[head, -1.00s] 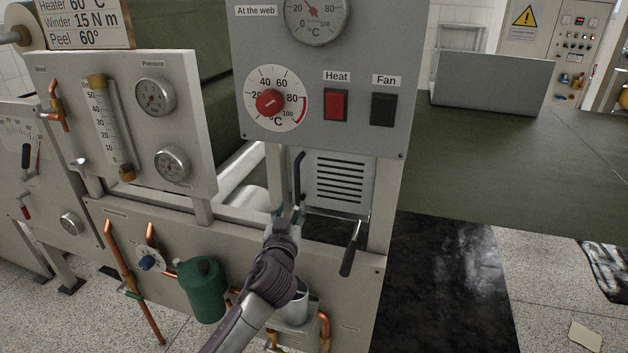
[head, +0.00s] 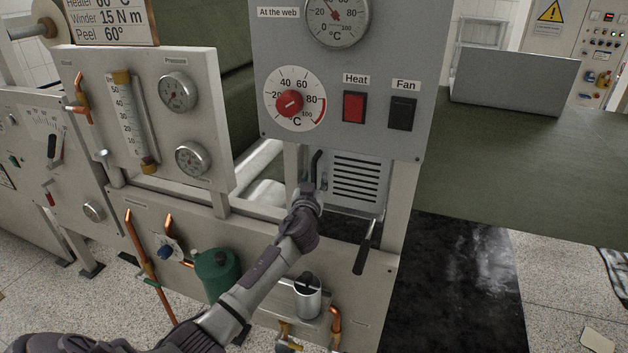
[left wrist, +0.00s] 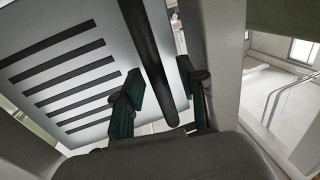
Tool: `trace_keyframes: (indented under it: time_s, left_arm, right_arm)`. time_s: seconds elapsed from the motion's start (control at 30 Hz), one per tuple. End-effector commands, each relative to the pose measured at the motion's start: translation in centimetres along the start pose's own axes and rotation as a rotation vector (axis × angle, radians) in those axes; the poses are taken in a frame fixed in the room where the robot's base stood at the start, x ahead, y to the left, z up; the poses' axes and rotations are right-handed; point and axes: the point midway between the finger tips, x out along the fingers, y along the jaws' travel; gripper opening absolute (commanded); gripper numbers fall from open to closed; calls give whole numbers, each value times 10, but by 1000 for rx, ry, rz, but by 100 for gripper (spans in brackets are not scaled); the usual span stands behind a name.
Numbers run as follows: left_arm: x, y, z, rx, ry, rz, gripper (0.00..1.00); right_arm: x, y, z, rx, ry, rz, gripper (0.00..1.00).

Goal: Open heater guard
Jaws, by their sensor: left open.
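The heater guard (head: 357,184) is a light grey slotted panel below the heat control box. It looks closed. Its black upright bar handle (head: 317,168) is on its left side. My left gripper (head: 311,190) is at the lower part of this handle. In the left wrist view the guard (left wrist: 28,62) fills the left, and the handle (left wrist: 146,42) runs down between the two dark green fingers of the open left gripper (left wrist: 160,74). Whether either finger touches the handle, I cannot tell. My right gripper is not in view.
The control box (head: 335,125) with dial and switches overhangs the guard. A black lever (head: 366,248) sticks out below right. A metal cup (head: 307,297), a green canister (head: 217,272) and copper pipes (head: 145,262) are below. Frame posts (head: 400,200) flank the opening.

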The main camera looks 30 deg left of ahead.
Motion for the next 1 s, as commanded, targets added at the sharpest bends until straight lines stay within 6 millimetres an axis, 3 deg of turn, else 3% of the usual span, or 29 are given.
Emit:
trace_keyframes:
  time_s: [0.07,0.3,0.77,1.0]
  left_arm:
    - [0,0,0,0,0,0,38]
    - [0,0,0,0,0,0,0]
    - [-2,1,1,-1,1,-9,0]
    - [-19,7,5,-7,5,-89,0]
  right_arm:
    - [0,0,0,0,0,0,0]
    - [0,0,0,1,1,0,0]
    - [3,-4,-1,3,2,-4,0]
    - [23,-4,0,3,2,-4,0]
